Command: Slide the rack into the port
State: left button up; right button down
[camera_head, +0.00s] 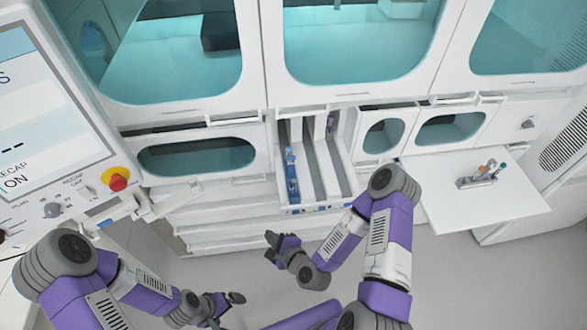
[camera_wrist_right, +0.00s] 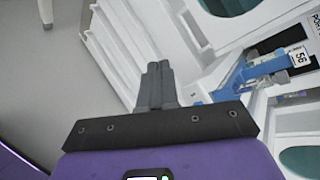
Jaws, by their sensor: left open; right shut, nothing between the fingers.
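A narrow blue rack (camera_head: 291,178) lies in the left lane of the pulled-out white port tray (camera_head: 313,160). Its front end is near the tray's front edge. In the right wrist view a blue rack end (camera_wrist_right: 240,80) shows to the right of my fingers, beside a label reading 56. My right gripper (camera_head: 272,246) is shut and empty, in front of and below the tray, apart from the rack; its closed fingers show in the wrist view (camera_wrist_right: 156,82). My left gripper (camera_head: 236,298) is open and empty, low over the floor, far from the rack.
A white shelf (camera_head: 450,208) at the right holds a small grey rack (camera_head: 478,178) with several tubes. A screen panel with a red emergency button (camera_head: 118,182) stands at the left. White drawer fronts (camera_head: 225,217) lie beside the tray. The floor in front is open.

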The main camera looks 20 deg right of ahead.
jog(key=w+d+r+m+t+h, duration=0.2)
jog(key=d+r+m+t+h, duration=0.3)
jog(key=m, duration=0.4)
jog(key=m+h+b, duration=0.3)
jog(key=m+b, duration=0.4)
jog(key=b, duration=0.5)
send_near(292, 163)
jog(key=x, duration=0.5)
jog(key=shift+w+d, duration=0.15)
jog(key=shift+w, duration=0.2)
jog(key=shift+w+d, duration=0.1)
jog(key=shift+w, duration=0.5)
